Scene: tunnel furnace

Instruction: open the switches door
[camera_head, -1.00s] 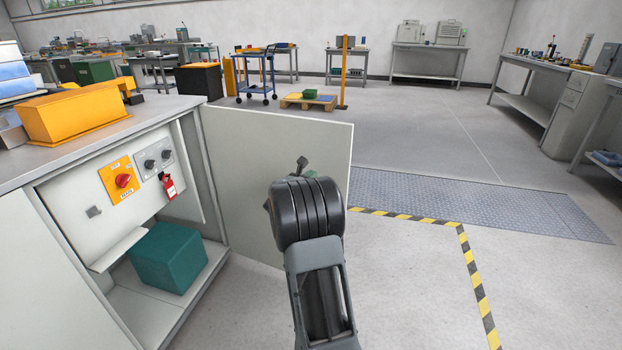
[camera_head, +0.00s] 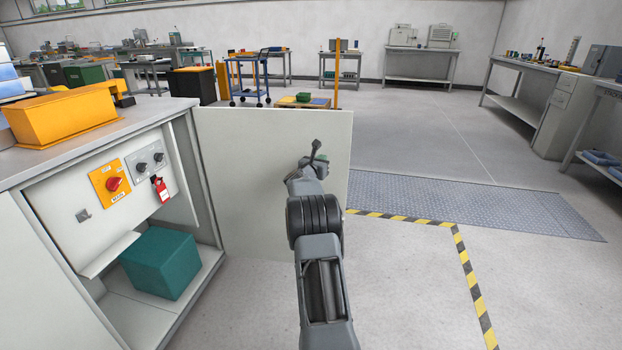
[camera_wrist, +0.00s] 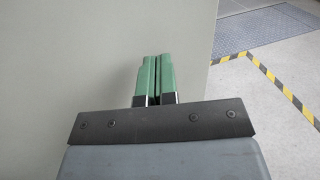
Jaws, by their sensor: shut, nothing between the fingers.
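The switches door (camera_head: 235,165) is a pale panel that stands swung out from the right side of the open cabinet. It shows as a plain grey surface in the wrist view (camera_wrist: 80,60). Inside the cabinet are a red rotary switch on a yellow plate (camera_head: 112,183), a grey plate with two dark knobs (camera_head: 147,160) and a red padlock tag (camera_head: 160,189). My gripper (camera_head: 320,158) is in front of the door near its free edge. Its green fingers (camera_wrist: 156,75) are together and empty in the wrist view. I cannot tell whether they touch the door.
A teal box (camera_head: 161,262) sits on the cabinet's lower shelf. A yellow-orange case (camera_head: 62,117) lies on the cabinet top. Open floor with a metal grating (camera_head: 470,205) and yellow-black tape (camera_head: 467,275) lies to the right. A blue trolley (camera_head: 248,75) stands behind.

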